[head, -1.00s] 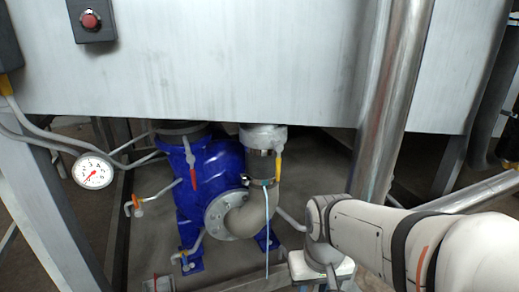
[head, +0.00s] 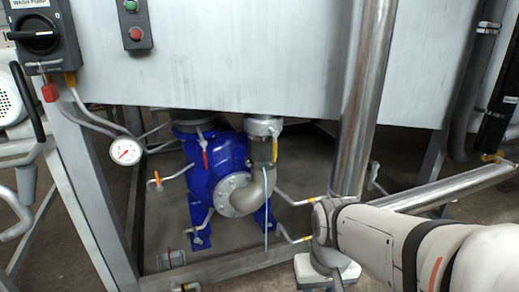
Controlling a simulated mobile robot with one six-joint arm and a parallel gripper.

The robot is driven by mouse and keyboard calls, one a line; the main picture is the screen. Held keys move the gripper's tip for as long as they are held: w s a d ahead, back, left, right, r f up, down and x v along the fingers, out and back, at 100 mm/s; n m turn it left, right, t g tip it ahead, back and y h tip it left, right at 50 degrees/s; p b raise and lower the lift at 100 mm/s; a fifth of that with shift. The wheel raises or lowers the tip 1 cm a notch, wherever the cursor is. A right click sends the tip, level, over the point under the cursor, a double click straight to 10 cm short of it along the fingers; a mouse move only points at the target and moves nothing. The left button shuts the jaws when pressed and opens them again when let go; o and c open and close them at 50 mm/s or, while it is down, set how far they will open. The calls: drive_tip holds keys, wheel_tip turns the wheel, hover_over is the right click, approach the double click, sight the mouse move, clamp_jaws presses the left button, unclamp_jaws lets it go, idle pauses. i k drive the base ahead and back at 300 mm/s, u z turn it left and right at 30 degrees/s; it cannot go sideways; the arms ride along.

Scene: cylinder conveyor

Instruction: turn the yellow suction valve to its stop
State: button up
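The yellow valve handle (head: 275,150) is a short lever hanging straight down at the right side of the vertical suction pipe, under the steel tank. The pipe joins a grey elbow (head: 250,196) bolted to the blue pump (head: 206,172). My arm comes in from the lower right, with its wrist well below and right of the handle and apart from it. A white block at the wrist's end, near the bottom edge, seems to be part of my gripper (head: 327,272). Its fingers cannot be made out, so open or shut does not show.
A red lever (head: 205,158) and an orange-handled tap (head: 157,181) are left of the yellow handle. A thick steel pipe (head: 360,100) stands upright between handle and arm side. The tank's lower edge (head: 200,108) overhangs the pump. A gauge (head: 126,151) hangs left.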

sight(275, 134)
drive_tip(key=u, duration=0.35)
drive_tip(key=i, duration=1)
drive_tip(key=z, duration=0.4)
